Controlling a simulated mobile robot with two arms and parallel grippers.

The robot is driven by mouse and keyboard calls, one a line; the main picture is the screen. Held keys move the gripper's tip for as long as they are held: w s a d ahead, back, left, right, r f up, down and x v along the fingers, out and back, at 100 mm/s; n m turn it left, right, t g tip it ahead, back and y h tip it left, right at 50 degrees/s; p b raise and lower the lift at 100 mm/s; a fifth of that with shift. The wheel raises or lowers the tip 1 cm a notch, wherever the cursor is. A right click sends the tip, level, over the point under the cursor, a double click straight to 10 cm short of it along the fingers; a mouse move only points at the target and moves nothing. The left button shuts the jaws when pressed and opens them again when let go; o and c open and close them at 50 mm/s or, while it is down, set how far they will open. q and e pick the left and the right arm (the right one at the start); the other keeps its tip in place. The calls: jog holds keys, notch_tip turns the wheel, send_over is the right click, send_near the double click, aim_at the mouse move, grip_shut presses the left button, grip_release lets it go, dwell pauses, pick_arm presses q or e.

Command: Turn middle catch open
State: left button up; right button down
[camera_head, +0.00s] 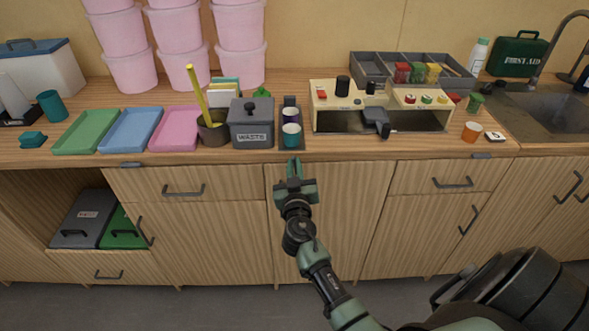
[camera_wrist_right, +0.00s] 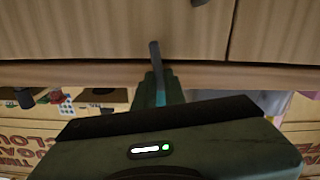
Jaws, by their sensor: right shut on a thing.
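My right gripper (camera_head: 294,170) reaches up to the counter's front edge, below the teal cup. Its fingers are shut on a slim dark bar, the middle catch (camera_wrist_right: 154,52), which sticks out past the fingertips in the right wrist view, where the gripper (camera_wrist_right: 157,80) also shows. In the head view the fingers hide most of this catch, so its turn is hard to tell. Similar dark catches sit on the counter edge at the left (camera_head: 131,164) and right (camera_head: 481,156). My left gripper is not in view.
A cream stand (camera_head: 325,92) with a dark handled tool (camera_head: 376,118) is to the right. Drawers and doors with handles (camera_head: 183,190) lie below the counter.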

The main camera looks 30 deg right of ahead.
jog(key=n+b, duration=0.1)
jog(key=n, duration=0.2)
jog(key=shift+f+n, duration=0.1)
jog(key=shift+n, duration=0.2)
jog(key=n, duration=0.3)
jog(key=shift+n+b, duration=0.4)
jog(key=n, duration=0.3)
jog(key=shift+n, duration=0.3)
jog(key=n, duration=0.4)
jog(key=shift+n+p, duration=0.4)
jog(key=shift+s, duration=0.1)
jog(key=c, duration=1.5)
grip_release()
